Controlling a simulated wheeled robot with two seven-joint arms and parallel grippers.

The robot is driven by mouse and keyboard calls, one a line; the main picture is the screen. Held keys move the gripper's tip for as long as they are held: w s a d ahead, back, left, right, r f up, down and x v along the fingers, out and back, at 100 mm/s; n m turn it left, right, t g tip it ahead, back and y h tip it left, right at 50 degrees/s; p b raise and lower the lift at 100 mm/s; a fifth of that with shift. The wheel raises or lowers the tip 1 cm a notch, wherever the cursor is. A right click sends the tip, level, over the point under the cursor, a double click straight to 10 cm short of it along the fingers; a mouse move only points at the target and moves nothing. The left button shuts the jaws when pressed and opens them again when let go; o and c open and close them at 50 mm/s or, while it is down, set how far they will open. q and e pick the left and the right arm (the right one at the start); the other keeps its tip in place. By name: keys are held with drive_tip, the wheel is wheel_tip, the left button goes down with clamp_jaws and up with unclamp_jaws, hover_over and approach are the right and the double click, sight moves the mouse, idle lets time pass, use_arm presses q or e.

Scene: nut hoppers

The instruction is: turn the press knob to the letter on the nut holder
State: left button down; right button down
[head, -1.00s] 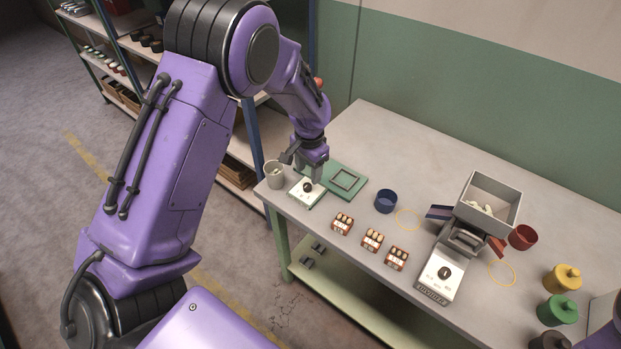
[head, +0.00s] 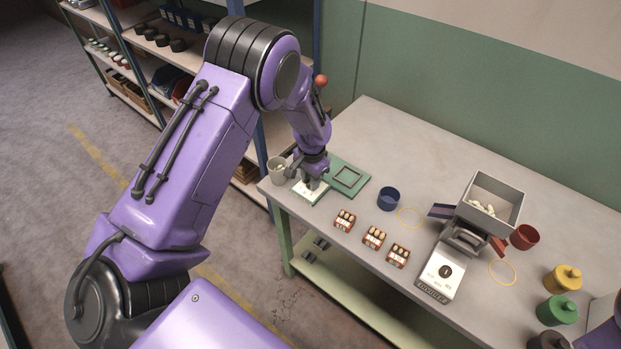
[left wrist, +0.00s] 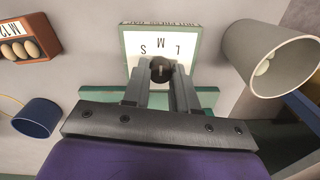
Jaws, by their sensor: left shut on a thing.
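The press (head: 350,178) is a green plate with a white dial panel (head: 308,196) at the table's far left corner. In the left wrist view the panel (left wrist: 135,58) shows the letters S, M and L upside down. My left gripper (head: 311,184) is down over the panel, shut on the dark knob (left wrist: 160,70) between its fingers. Which letter the knob points at I cannot tell. Several nut holders (head: 374,237), brown-red with tan nuts, stand in a row. The one in the left wrist view (left wrist: 28,42) reads M 12. My right gripper is out of view.
A light cup (head: 277,170) with something pale inside stands close beside the panel. A blue cup (head: 388,199), a grey hopper machine (head: 462,238), a red cup (head: 524,237) and lidded jars (head: 564,279) stand to the right. The table's back middle is clear.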

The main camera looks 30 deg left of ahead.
use_arm(q)
drive_tip(key=n+p, duration=0.2)
drive_tip(key=n, duration=0.1)
drive_tip(key=shift+r+p, duration=0.2)
drive_tip(key=shift+p, duration=0.1)
drive_tip(key=n+p, duration=0.1)
drive_tip(key=n, duration=0.1)
drive_tip(key=shift+n, duration=0.3)
drive_tip(key=shift+w+f+n+p, duration=0.15)
drive_tip(key=shift+n+p, duration=0.4)
drive_tip(key=shift+n, duration=1.05)
drive_tip(key=c, duration=0.9)
unclamp_jaws()
